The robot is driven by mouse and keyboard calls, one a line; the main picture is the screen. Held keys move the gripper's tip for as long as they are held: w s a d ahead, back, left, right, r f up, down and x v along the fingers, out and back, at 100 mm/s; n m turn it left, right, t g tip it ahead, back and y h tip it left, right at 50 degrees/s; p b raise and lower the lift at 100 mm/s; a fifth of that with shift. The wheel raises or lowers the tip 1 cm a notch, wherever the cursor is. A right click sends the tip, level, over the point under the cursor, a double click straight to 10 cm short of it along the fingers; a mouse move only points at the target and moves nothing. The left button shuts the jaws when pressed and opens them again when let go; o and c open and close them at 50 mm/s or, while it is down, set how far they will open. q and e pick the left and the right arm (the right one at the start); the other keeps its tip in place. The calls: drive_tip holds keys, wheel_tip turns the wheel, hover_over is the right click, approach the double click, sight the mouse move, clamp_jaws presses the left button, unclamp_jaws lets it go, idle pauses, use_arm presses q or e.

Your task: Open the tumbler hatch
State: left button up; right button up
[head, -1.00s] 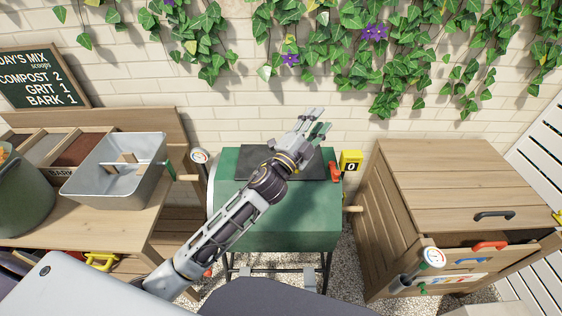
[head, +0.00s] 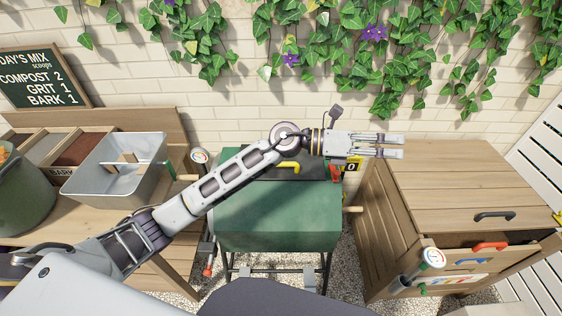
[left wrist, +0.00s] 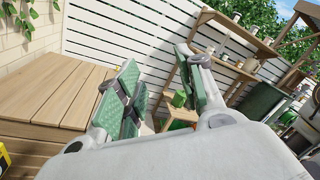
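The green tumbler (head: 280,222) stands on a dark frame in the middle of the head view. Its dark hatch (head: 308,173) lies flat on top and looks closed, with a yellow handle (head: 289,168) on it. My left forearm crosses above and hides part of the hatch. A red part (head: 335,172) shows at the hatch's right edge. My left gripper (head: 396,146) is right of the tumbler, pointing right above the wooden cabinet's left side. Its fingers are apart and empty, also in the left wrist view (left wrist: 156,78). My right gripper is not in view.
A yellow counter reading 0 (head: 352,164) stands by the tumbler's right edge. The wooden cabinet (head: 440,178) with an open drawer is on the right. A metal tub (head: 118,180) and green pot (head: 22,195) are on the left bench. An ivy-covered brick wall is behind.

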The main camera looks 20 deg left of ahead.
use_arm(q)
drive_tip(key=w+a+f+m+g+y, duration=0.2)
drive_tip(key=a+f+m+y, duration=0.45)
drive_tip(key=f+y, duration=0.4)
drive_tip(key=w+a+t+y, duration=0.1)
drive_tip(key=w+a+y, duration=0.2)
drive_tip(key=a, duration=0.7)
drive_tip(key=w+a+r+t+y, duration=0.1)
drive_tip(key=w+a+y, duration=0.2)
drive_tip(key=a, duration=0.7)
drive_tip(key=y, duration=0.2)
drive_tip(key=shift+w+y, duration=0.25)
drive_tip(key=shift+y, duration=0.1)
drive_tip(key=shift+n, duration=0.25)
drive_tip(key=shift+w+a+f+p, duration=0.15)
drive_tip(key=shift+w+f+p, duration=0.25)
drive_tip(key=shift+f, duration=1.85)
drive_tip(key=shift+w+a+f+p, duration=0.1)
drive_tip(key=shift+w+f+p, duration=0.35)
drive_tip(key=shift+f, duration=1.75)
drive_tip(key=shift+w+a+f+p, duration=0.15)
drive_tip(key=shift+w+f+p, duration=0.25)
drive_tip(key=shift+f, duration=1.85)
clamp_jaws()
